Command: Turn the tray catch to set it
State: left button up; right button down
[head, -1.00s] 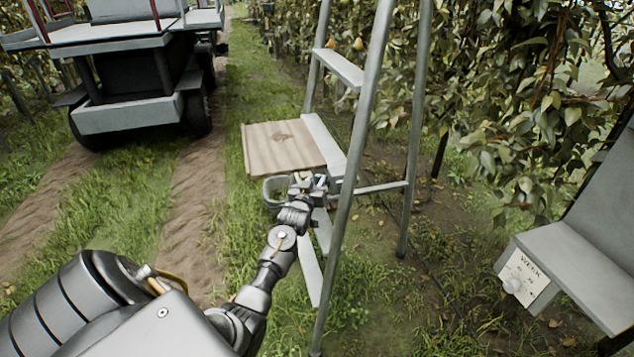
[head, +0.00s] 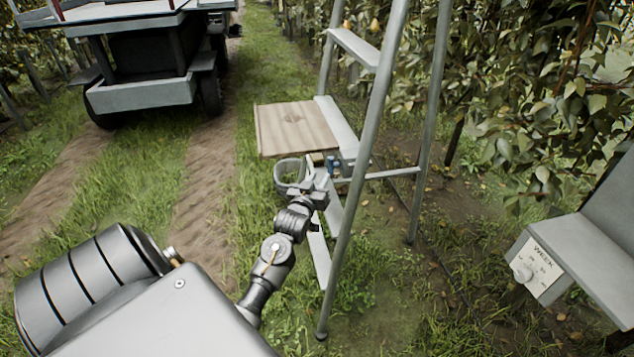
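The tray (head: 290,134) is a pale wooden board on the left side of the metal ladder (head: 374,118), level with a ladder step. Small blue and dark parts (head: 333,165) show under its near right corner, beside the ladder rail. They may be the catch, but they are too small to read its setting. My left gripper (head: 306,178) is just below and left of these parts, with a grey loop shape at its left. It seems apart from them. Its fingertips are too small and overlapped to tell open from shut. My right gripper is out of view.
A grey wheeled cart (head: 140,92) stands on the dirt track at upper left. A white dial plate marked WEEK (head: 535,268) is on a grey bench-like stand (head: 590,245) at right. Leafy trees (head: 540,80) line the right. Grass left of the ladder is open.

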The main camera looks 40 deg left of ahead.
pick_arm(q)
jog(key=shift+v, duration=0.85)
jog(key=shift+r, duration=0.1)
jog(key=shift+c, duration=0.3)
jog(key=w+d+r+n+g+y+p, duration=0.2)
jog(key=w+d+r+n+p, duration=0.2)
jog(key=w+p, duration=0.3)
jog(key=g+y, duration=0.2)
jog(key=y, duration=0.1)
send_near(331, 161)
jog(key=shift+m+y, duration=0.4)
jog(key=shift+m, duration=0.1)
jog(key=p+x, duration=0.1)
jog(key=x, duration=1)
jog(key=shift+d+f+p, duration=0.1)
jog(key=shift+f+p, duration=0.1)
jog(key=shift+p, duration=0.15)
